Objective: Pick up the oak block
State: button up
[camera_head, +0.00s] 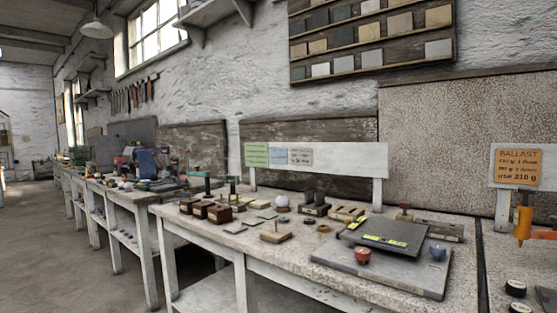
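No part of my gripper shows in the head camera view. The workbench (255,252) stands ahead, with several wooden pieces on it. A pale, light-brown wooden block (276,237) with a small upright peg lies near the front edge, left of the grey scale. Several dark reddish-brown blocks (219,214) stand in a group at the bench's left end. More light wooden pieces (347,214) lie behind, near the back of the bench. I cannot tell from this distance which of these is the oak block. No label on them is readable.
A pale ball (282,201) sits mid-bench. The floor at left is clear.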

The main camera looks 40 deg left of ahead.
aim_at(200, 209)
jog(key=j+u, duration=0.15)
jog(key=u, duration=0.25)
jog(key=j+u, duration=0.2)
jog(key=u, duration=0.15)
jog(key=i+j+u, duration=0.1)
jog(key=u, duration=0.3)
jog(key=j+u, duration=0.15)
jog(key=u, duration=0.2)
jog(key=i, duration=0.05)
